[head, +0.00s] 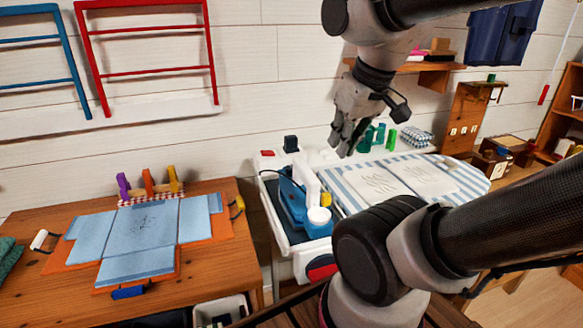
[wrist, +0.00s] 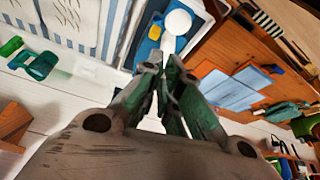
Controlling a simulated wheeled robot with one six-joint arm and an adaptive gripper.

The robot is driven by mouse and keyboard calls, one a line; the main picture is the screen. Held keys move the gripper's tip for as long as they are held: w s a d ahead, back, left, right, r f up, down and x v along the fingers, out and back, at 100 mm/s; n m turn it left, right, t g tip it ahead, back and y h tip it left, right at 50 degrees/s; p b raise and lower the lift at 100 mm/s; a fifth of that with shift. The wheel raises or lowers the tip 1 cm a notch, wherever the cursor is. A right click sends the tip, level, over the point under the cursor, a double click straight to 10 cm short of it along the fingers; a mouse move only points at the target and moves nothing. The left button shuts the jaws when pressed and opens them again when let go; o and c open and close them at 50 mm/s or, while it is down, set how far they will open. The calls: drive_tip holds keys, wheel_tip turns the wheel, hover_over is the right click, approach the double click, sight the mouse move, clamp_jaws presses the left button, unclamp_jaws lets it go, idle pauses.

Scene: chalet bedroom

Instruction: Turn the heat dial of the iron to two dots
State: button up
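A blue iron (head: 292,197) with a white handle rests on the dark stand at the left end of the ironing board (head: 340,188). I cannot make out any dots or the dial's setting. My gripper (head: 343,143) is above and behind the iron, apart from it. In the wrist view its fingertips (wrist: 162,63) are close together with nothing seen between them; whether they touch is unclear.
A wooden table (head: 215,270) with a folding board and blue cloth (head: 140,228) stands at the left. Two printed cloths lie on the striped board. Green objects (head: 367,137) stand behind it by the wall. A shelf (head: 415,68) hangs above. My arm covers part of the board's front.

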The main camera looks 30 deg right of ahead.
drive_tip(key=o, duration=0.3)
drive_tip(key=shift+f, duration=0.35)
drive_tip(key=o, duration=0.3)
drive_tip(key=w+f+g, duration=0.2)
drive_tip(key=w, duration=0.3)
drive_tip(key=shift+w+d+f+g, duration=0.2)
drive_tip(key=shift+w+f+g, duration=0.05)
drive_tip(key=shift+w+g, duration=0.05)
drive_tip(key=w+f+n, duration=0.1)
drive_tip(key=w+n, duration=0.1)
drive_tip(key=w, duration=0.1)
drive_tip(key=w+f+n+g, duration=0.1)
drive_tip(key=w+n, duration=0.2)
drive_tip(key=w, duration=0.1)
drive_tip(key=w+f+n, duration=0.1)
drive_tip(key=w+n, duration=0.2)
drive_tip(key=shift+w+d+g, duration=0.2)
drive_tip(key=shift+d+g, duration=0.15)
drive_tip(key=shift+g, duration=0.05)
drive_tip(key=w+n, duration=0.7)
drive_tip(key=n, duration=1)
drive_tip(key=f, duration=1.1)
drive_tip(key=shift+d+f, duration=0.1)
drive_tip(key=shift+d, duration=0.1)
drive_tip(key=c, duration=0.8)
